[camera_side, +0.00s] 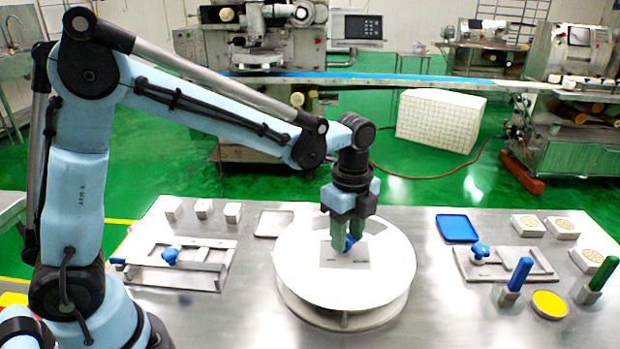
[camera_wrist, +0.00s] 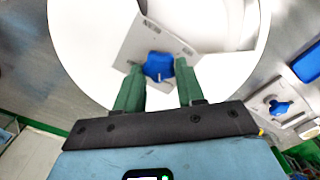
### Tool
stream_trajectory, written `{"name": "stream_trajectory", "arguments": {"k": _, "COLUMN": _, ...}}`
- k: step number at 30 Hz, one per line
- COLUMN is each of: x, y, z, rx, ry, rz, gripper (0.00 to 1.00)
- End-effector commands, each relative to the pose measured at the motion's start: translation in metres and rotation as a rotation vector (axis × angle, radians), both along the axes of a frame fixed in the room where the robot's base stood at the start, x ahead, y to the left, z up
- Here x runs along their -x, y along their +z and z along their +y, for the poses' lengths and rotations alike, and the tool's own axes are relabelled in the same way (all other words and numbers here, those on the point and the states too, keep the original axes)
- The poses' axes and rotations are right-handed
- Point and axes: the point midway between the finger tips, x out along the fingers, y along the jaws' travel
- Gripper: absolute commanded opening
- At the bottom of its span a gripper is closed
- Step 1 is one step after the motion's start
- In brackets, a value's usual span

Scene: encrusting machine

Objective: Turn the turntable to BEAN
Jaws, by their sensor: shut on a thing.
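The round white turntable (camera_side: 305,272) stands in the middle of the steel table on a grey base. It also fills the upper part of the wrist view (camera_wrist: 85,45). A grey label plate (camera_wrist: 133,40) lies at its centre with small printing too blurred to read. A blue knob (camera_wrist: 158,66) stands on the plate. My gripper (camera_side: 346,246) points down over the centre, its green fingers shut on the blue knob, one on each side. In the side view the fingers hide most of the knob.
Left of the turntable is a metal fixture with a blue knob (camera_side: 170,256) and several small white blocks. Right are a similar fixture (camera_side: 500,262), a blue tray (camera_side: 457,228), a yellow dish (camera_side: 550,304), blue and green-handled stamps and patterned blocks. A small grey tray (camera_side: 273,223) lies behind.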

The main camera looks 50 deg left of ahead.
Motion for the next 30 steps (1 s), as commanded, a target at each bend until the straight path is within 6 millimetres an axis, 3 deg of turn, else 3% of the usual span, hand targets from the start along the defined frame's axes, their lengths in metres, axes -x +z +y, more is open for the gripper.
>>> {"name": "stream_trajectory", "arguments": {"k": 30, "x": 0.002, "y": 0.0, "z": -0.0001, "rx": 0.001, "ry": -0.51, "rz": -0.002, "gripper": 0.0}}
